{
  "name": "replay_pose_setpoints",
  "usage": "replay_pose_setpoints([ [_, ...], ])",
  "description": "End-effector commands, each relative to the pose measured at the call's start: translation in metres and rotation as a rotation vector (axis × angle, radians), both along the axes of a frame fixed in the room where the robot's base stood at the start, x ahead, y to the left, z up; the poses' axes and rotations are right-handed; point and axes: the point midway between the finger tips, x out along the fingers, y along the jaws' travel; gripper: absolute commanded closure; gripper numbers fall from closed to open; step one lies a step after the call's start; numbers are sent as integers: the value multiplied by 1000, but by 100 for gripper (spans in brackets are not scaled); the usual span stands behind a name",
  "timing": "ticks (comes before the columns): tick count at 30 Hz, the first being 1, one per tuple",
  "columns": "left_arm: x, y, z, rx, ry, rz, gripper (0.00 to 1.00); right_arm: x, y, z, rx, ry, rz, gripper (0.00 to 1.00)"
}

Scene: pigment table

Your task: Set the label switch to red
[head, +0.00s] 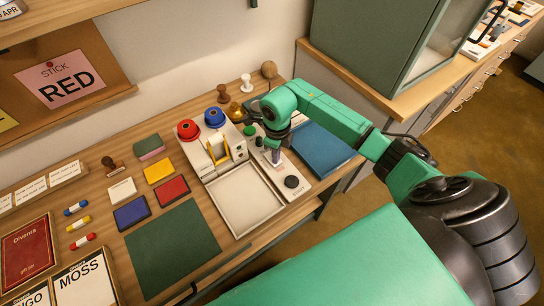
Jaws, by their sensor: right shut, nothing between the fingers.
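A white device (211,165) with a red knob (187,130), a blue knob (214,117) and a yellow frame stands at the wall side of the wooden table. Beside it on the right is a narrow pale panel (292,197) with a green button (249,130) and a black round knob (291,182). My right gripper (275,160) points down over this panel, shut and empty, by a small purplish part. I cannot tell whether it touches that part. The label switch is not clearly made out, and its setting cannot be read. My left gripper is out of view.
A pale tray (244,204) lies in front of the device. Yellow, red and blue pads and a dark green mat (172,249) lie left of it. A blue book (315,150) lies right of the panel. Small stamps stand at the back. A pink "STICK RED" note (62,80) hangs above.

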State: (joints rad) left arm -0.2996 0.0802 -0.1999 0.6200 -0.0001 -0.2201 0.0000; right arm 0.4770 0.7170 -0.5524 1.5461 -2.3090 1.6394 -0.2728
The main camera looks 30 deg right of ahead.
Motion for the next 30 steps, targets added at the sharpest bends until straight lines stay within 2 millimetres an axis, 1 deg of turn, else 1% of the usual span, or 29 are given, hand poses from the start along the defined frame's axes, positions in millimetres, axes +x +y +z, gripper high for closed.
replay_pose_setpoints([
  [7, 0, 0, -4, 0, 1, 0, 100, 0, 0, -5, -1, -1, 0, 100],
  [11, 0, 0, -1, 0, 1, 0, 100, 0, 0, -1, 0, -1, 0, 100],
  [30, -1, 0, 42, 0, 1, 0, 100, 1, 0, 63, 0, -2, 0, 100],
])
